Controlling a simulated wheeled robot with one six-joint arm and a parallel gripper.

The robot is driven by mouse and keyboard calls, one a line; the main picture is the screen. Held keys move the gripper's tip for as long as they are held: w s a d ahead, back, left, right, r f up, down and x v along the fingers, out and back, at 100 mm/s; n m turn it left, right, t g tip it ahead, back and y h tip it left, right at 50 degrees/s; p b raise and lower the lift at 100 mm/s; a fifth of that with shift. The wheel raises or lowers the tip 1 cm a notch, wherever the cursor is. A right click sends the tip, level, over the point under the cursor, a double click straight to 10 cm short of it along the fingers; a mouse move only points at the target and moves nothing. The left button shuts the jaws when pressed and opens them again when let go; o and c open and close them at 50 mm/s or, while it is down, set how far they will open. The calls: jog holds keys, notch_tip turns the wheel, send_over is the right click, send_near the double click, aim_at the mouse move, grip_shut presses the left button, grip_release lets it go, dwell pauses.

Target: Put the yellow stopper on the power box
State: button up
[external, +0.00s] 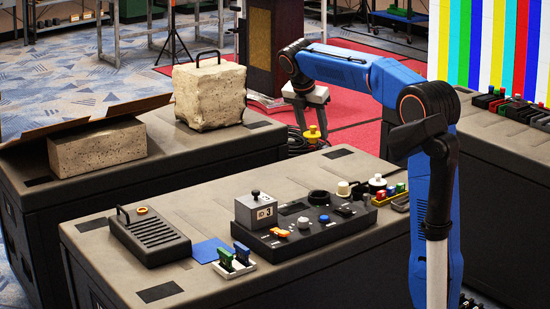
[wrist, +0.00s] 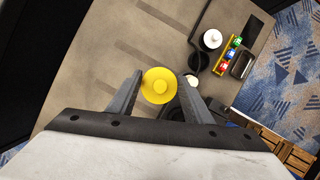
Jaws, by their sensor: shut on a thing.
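My gripper (external: 311,124) is shut on the yellow stopper (external: 313,134), pointing down beyond the far edge of the front case in the external view. In the wrist view the round yellow stopper (wrist: 160,86) sits between the fingertips. A dark ribbed box (external: 150,236) with a handle and a small orange ring on top lies at the left of the front case. I cannot tell for sure which of these is the power box.
A grey "ID 3" block (external: 256,211) stands on the panel's left end. White stoppers (external: 377,182) and a yellow tray (external: 399,198) of coloured pieces are at the right. A white holder with green and blue pieces (external: 235,260) is in front. The case's far-left top is clear.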

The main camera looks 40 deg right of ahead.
jog(key=w+a+n+t+y, duration=0.1)
jog(key=w+a+n, duration=0.35)
jog(key=a, duration=0.95)
jog(key=n+t+y, duration=0.2)
jog(key=n+y, duration=0.1)
jog(key=n, duration=0.6)
send_over(144, 225)
jog(key=s, duration=0.2)
notch_tip(144, 225, down, 3)
notch_tip(144, 225, down, 10)
jog(key=shift+r, duration=0.1)
jog(key=o, duration=1)
jog(key=v, duration=1.2)
